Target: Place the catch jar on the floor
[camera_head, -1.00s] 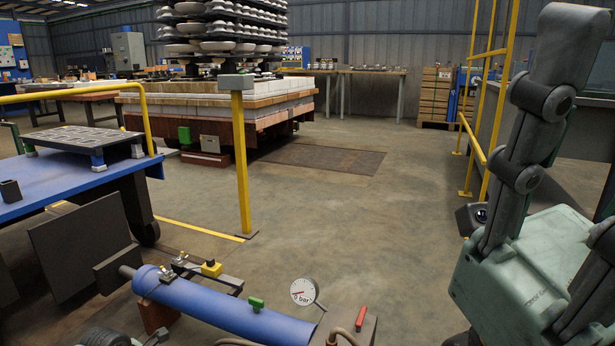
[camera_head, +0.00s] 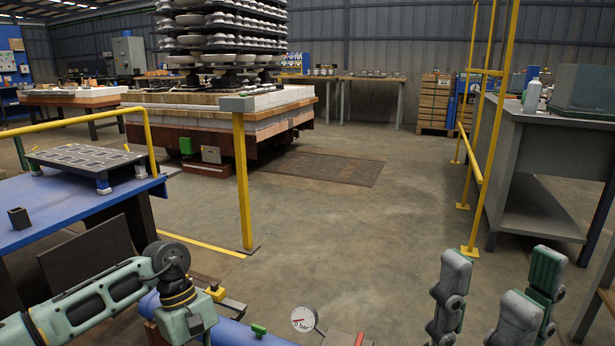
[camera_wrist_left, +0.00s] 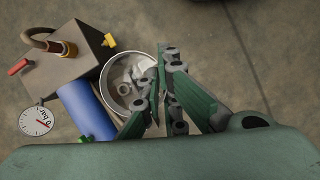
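The catch jar (camera_wrist_left: 116,95), a round pale vessel with a light rim and small parts inside, shows from above in the left wrist view. My left gripper (camera_wrist_left: 158,76) is closed at the jar's right-hand rim, its fingertips close together with the wall between them. The jar overlaps the blue cylinder in that view; its height above the floor is hard to judge. It is not visible in the head view, where my left arm comes in at the lower left. My right gripper (camera_head: 492,292) is empty at the lower right, its fingers spread.
The blue cylinder (camera_head: 228,334) with a pressure gauge (camera_head: 304,319) lies at the bottom. A blue table (camera_head: 75,212) is left, a yellow post (camera_head: 243,185) ahead, a grey bench (camera_head: 545,118) right. The floor (camera_head: 340,230) between is clear.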

